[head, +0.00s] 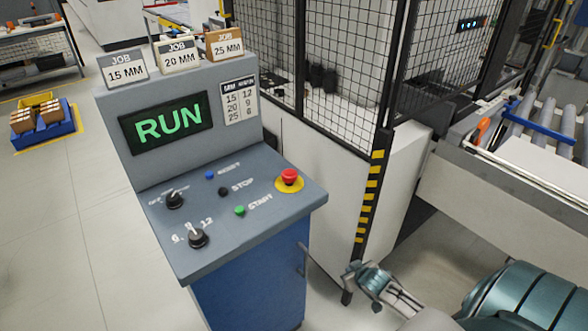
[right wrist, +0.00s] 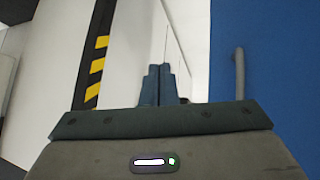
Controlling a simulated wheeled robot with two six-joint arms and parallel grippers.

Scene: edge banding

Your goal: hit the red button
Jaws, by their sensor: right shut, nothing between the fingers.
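The red button (head: 289,176) is a mushroom-shaped button on a yellow ring at the right of the grey sloped control panel (head: 262,163). My right gripper (head: 354,268) is below and to the right of the panel, beside the blue cabinet (head: 250,282), apart from the button. In the right wrist view its two fingers (right wrist: 158,84) are together with nothing between them. The blue cabinet side (right wrist: 266,60) shows there at the right; the red button does not. My left gripper is in neither view.
The panel also carries a blue reset button (head: 209,175), a black stop button (head: 223,191), a green start button (head: 239,210) and two black knobs (head: 198,238). The screen (head: 166,124) reads RUN. A cabinet handle (head: 302,260) and a striped fence post (head: 371,190) stand near my right gripper.

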